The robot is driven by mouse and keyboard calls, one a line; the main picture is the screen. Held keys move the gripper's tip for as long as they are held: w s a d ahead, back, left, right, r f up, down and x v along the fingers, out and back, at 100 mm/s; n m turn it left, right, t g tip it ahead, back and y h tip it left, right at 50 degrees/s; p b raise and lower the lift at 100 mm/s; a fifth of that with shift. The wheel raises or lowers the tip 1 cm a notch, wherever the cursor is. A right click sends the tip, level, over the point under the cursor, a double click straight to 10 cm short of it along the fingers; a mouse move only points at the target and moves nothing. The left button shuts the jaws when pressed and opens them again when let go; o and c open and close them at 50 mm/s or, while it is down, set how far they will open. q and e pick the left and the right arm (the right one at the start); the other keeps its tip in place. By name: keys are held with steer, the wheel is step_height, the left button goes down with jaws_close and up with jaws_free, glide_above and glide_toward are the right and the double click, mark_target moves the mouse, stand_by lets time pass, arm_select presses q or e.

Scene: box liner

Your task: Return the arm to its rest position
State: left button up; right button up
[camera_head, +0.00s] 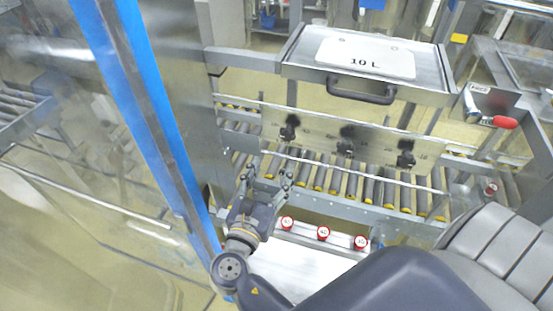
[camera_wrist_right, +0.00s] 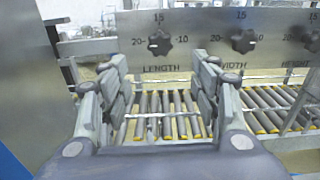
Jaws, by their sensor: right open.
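My right gripper (camera_head: 268,182) is open and empty, in front of the machine's roller conveyor, left of the middle in the head view. In the right wrist view its two fingers (camera_wrist_right: 160,85) stand apart with rollers showing between them. My right arm comes in from the lower right and bends at a joint near the bottom left of the white surface. My left gripper is not in either view.
A panel (camera_head: 352,143) with three black knobs stands behind the gripper. Below it run the conveyor rollers (camera_head: 330,180) and red buttons (camera_head: 323,233). A "10 L" tray (camera_head: 300,50) is above. A blue-edged post (camera_head: 150,110) stands close left.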

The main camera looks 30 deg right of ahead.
steer(key=shift+s+a, duration=0.3)
steer(key=shift+a, duration=0.05)
steer(key=shift+f, duration=0.1)
steer(key=s+a+f+m+g+y+b, duration=0.25)
steer(key=f+y, duration=0.25)
steer(key=f, duration=1.6)
steer(key=s+a+f+m+g+y+b, duration=0.1)
steer(key=s+a+f+y+b, duration=0.2)
steer(key=f, duration=1.7)
steer(key=s+d+f+m+g+y+b, duration=0.1)
steer(key=s+f+m+g+y+b, duration=0.2)
steer(key=s+f, duration=0.55)
steer(key=s+f+m+g+y+b, duration=0.15)
steer(key=s+f+m, duration=0.35)
steer(key=f, duration=0.7)
steer(key=s+d+f+m+g+b, duration=0.1)
steer(key=s+d+f+m+b, duration=0.1)
steer(key=s+f+m, duration=0.3)
steer(key=s+d+f+m+g+y+b, duration=0.1)
steer(key=s+f+m, duration=0.4)
steer(key=s, duration=0.6)
steer(key=d+m+b, duration=0.1)
steer(key=d+m, duration=0.1)
steer(key=shift+s+d+f+g, duration=0.25)
steer(key=shift+d+g, duration=0.05)
steer(key=shift+d, duration=0.05)
